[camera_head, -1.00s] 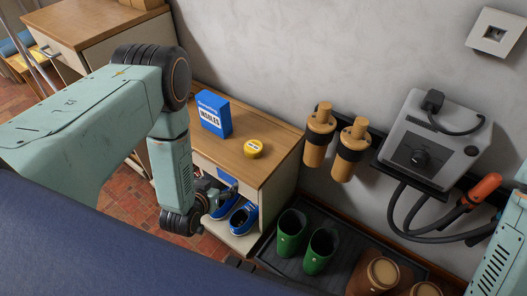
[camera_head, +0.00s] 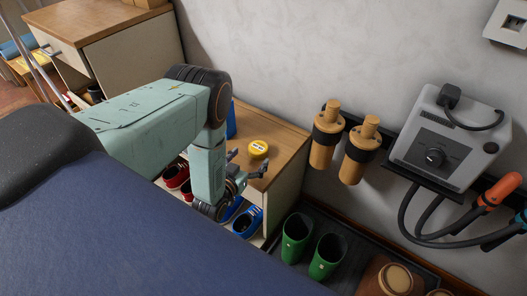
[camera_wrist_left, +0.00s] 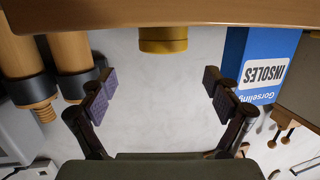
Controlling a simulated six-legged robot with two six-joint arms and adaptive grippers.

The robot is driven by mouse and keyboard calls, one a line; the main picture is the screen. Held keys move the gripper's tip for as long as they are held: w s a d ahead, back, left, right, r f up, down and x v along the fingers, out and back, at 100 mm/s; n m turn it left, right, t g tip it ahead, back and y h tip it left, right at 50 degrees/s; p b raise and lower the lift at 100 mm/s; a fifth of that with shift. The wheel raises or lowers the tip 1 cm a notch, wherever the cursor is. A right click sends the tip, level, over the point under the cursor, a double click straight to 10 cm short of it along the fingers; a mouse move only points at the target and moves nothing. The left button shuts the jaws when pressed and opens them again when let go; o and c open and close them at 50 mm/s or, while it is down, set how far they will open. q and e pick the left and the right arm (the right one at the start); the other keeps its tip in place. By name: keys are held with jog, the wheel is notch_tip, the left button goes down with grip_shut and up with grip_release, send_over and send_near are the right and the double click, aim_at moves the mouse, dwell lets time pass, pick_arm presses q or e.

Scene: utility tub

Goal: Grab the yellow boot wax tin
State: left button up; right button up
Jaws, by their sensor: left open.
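The yellow boot wax tin (camera_head: 258,149) sits on the wooden top of the small cabinet (camera_head: 282,136). My left gripper (camera_head: 248,163) is open and empty, just in front of the tin near the cabinet's front edge, and apart from it. In the left wrist view, which is upside down, the tin (camera_wrist_left: 163,40) is at top centre under the wooden surface. The open fingers (camera_wrist_left: 162,93) stand on either side of its line, with clear space between them. My right gripper is not in view.
A blue insoles box (camera_head: 231,122), mostly hidden by my left arm, stands left of the tin; it also shows in the left wrist view (camera_wrist_left: 262,65). Blue shoes (camera_head: 247,221) and green boots (camera_head: 296,238) are below. Wooden-handled tools (camera_head: 325,140) hang right.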

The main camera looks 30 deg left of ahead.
aim_at(257, 149)
pick_arm(q)
jog(key=b+x, duration=0.1)
jog(key=x, duration=0.1)
jog(key=shift+w+a+f, duration=0.15)
jog(key=shift+w+f, duration=0.1)
jog(key=shift+w, duration=0.05)
jog(key=b+x, duration=0.1)
jog(key=x, duration=0.1)
jog(key=f+b+x, duration=0.1)
jog(key=shift+w+a+b, duration=0.15)
jog(key=shift+w+b, duration=0.1)
jog(key=shift+b, duration=0.05)
jog(key=shift+w, duration=0.55)
jog(key=shift+c, duration=0.3)
jog(key=c, duration=1.2)
jog(key=shift+r, duration=0.1)
